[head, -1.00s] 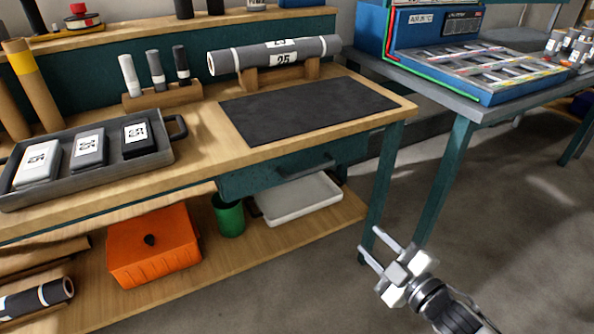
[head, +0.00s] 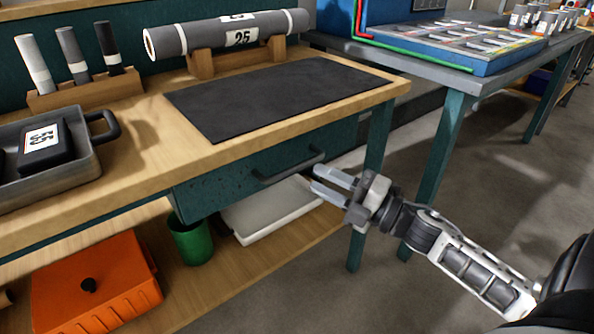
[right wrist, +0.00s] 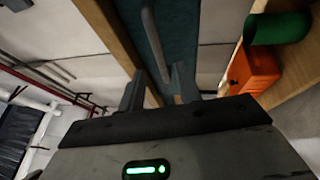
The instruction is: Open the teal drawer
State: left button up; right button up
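The teal drawer (head: 225,182) sits under the wooden worktop, its front looking about flush with the worktop's edge. Its dark bar handle (head: 290,169) runs along the front. My right gripper (head: 315,178) is open and empty, just right of the handle in the head view, fingers pointing at the drawer. In the right wrist view the handle (right wrist: 153,40) lies beyond the fingertips (right wrist: 158,74), in line with the gap between them, against the teal drawer front (right wrist: 178,35). No contact shows. My left gripper is not in view.
A black mat (head: 270,95) and a grey roll (head: 225,35) on a wooden stand are on the worktop. Below are a green cup (head: 190,240), a white tray (head: 270,212) and an orange box (head: 95,285). A teal table leg (head: 370,170) stands close behind my right gripper.

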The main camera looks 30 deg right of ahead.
aim_at(297, 166)
jog(key=x, duration=0.6)
jog(key=shift+w, duration=0.15)
jog(key=shift+c, duration=0.3)
jog(key=shift+a, duration=0.1)
grip_shut()
